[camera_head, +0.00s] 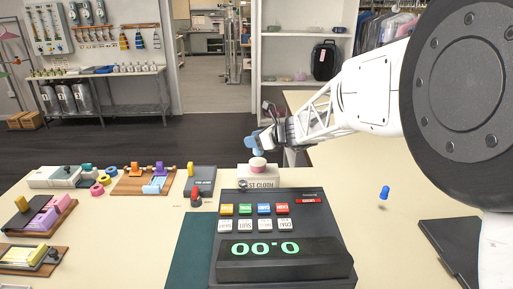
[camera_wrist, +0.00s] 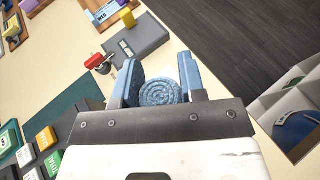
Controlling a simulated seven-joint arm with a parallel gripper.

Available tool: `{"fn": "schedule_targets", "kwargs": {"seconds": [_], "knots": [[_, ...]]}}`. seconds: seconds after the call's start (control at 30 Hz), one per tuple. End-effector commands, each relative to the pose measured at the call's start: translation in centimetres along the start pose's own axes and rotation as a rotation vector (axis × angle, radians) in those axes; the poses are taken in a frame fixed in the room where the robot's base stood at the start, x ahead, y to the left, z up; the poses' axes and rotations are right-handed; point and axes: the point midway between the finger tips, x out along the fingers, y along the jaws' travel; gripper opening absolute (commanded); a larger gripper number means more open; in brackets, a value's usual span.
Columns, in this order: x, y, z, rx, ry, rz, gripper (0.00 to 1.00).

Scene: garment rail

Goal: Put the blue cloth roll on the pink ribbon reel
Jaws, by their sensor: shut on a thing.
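My gripper (camera_wrist: 160,85) is shut on the blue cloth roll (camera_wrist: 159,92); its spiral end shows between the blue fingers in the wrist view. In the head view the roll (camera_head: 258,151) hangs at the gripper's tip, just above a pink, pale-topped round piece (camera_head: 258,164) that looks like a ribbon reel. I cannot tell whether roll and pink piece touch. The wrist view hides the pink piece.
A black keypad console (camera_head: 310,232) reading 0.00 stands in front of the stand. A grey scale-like device (camera_head: 200,178) and a red knob (camera_head: 196,197) are left of it. Wooden trays (camera_head: 143,184) fill the left. A blue peg (camera_head: 384,192) and dark slab (camera_head: 450,240) are right.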

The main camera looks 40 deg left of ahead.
Motion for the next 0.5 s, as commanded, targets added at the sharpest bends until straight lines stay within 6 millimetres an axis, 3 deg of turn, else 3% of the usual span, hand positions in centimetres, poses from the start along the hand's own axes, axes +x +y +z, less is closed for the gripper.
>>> {"fn": "schedule_targets", "kwargs": {"seconds": [0.5], "knots": [[0.42,-0.50,0.14,-0.001,0.000,0.000,0.15]]}}
